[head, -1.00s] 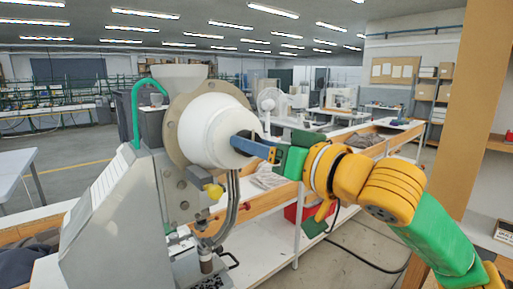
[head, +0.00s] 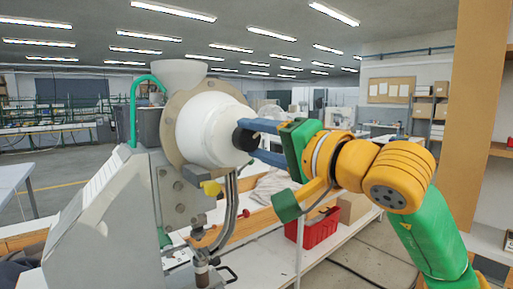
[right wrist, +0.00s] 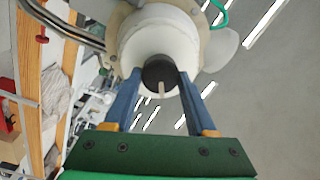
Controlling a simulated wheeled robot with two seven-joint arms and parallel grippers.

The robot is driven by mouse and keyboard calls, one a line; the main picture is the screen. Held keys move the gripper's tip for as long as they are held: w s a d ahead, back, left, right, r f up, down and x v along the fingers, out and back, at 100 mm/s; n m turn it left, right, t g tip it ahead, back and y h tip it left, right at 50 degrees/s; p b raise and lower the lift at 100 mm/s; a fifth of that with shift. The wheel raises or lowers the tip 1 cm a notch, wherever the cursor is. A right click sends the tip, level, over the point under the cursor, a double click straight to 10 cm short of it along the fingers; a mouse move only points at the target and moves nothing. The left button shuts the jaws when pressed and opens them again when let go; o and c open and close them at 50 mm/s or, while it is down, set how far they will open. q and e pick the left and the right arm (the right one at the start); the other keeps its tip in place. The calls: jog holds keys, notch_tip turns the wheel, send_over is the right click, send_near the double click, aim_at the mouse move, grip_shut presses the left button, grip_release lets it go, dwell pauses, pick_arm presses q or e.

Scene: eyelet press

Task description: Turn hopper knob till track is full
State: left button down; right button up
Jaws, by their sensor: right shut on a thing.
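The eyelet press (head: 110,215) stands at the left of the head view. Its round white hopper drum (head: 205,125) faces right, with a black knob (head: 243,138) at its centre. In the right wrist view the knob (right wrist: 158,72) has a pale mark. My right gripper (head: 249,139) is shut on the knob, one blue finger on each side. In the head view one finger is above the other. Curved metal rails (head: 230,205) run down below the hopper. I cannot tell how many eyelets are in the track. My left gripper is not in view.
A red bin (head: 318,228) stands on the white bench behind my right arm. A brown post (head: 475,120) rises at the right. A green hose (head: 134,105) loops beside the hopper.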

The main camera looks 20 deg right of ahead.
jog(key=m+b, duration=0.1)
jog(key=m, duration=0.3)
jog(key=shift+f+m+b, duration=0.1)
jog(key=shift+m+b, duration=0.25)
jog(key=shift+m, duration=0.05)
jog(key=m+b, duration=0.1)
jog(key=m, duration=0.2)
jog(key=shift+m, duration=0.4)
jog(key=m+b, duration=0.1)
jog(key=m, duration=0.3)
jog(key=shift+m+h+b, duration=0.3)
jog(key=m+b, duration=0.1)
jog(key=m, duration=0.3)
jog(key=shift+a+m, duration=0.1)
jog(key=shift+m, duration=0.2)
jog(key=m+b, duration=0.1)
jog(key=m, duration=0.3)
jog(key=shift+s+m, duration=0.1)
jog(key=shift+m, duration=0.3)
jog(key=m+b, duration=0.1)
jog(key=m, duration=0.3)
jog(key=shift+a, duration=0.1)
jog(key=m+b, duration=0.1)
jog(key=m, duration=0.3)
jog(key=shift+m, duration=0.4)
jog(key=shift+m+b, duration=0.45)
jog(key=shift+m, duration=1.55)
